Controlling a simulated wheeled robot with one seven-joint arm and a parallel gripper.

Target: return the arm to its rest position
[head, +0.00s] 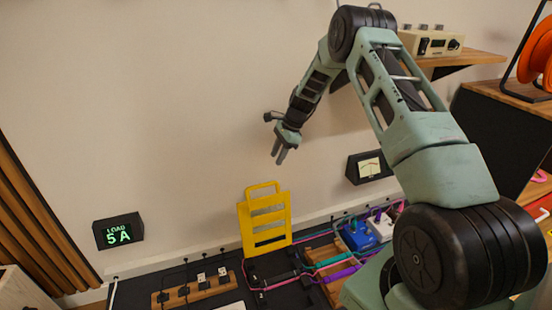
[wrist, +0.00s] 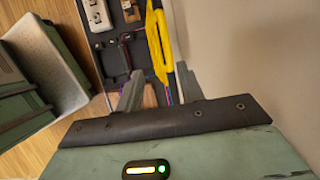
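My green arm (head: 432,135) rises from the lower right of the head view and bends over to the left. My gripper (head: 279,157) hangs in front of the pale wall, pointing down, above the yellow panel with a handle. In the wrist view my gripper (wrist: 160,84) shows two grey fingers set apart, with nothing held between them. The workbench lies well below the fingertips.
The yellow panel (head: 265,230) stands upright on the dark bench. A wooden socket strip (head: 196,289), coloured cables and a blue box (head: 357,236) lie nearby. A load display (head: 119,231) reads 5 A. A wooden shelf (head: 470,62) holds a cream device (head: 430,43).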

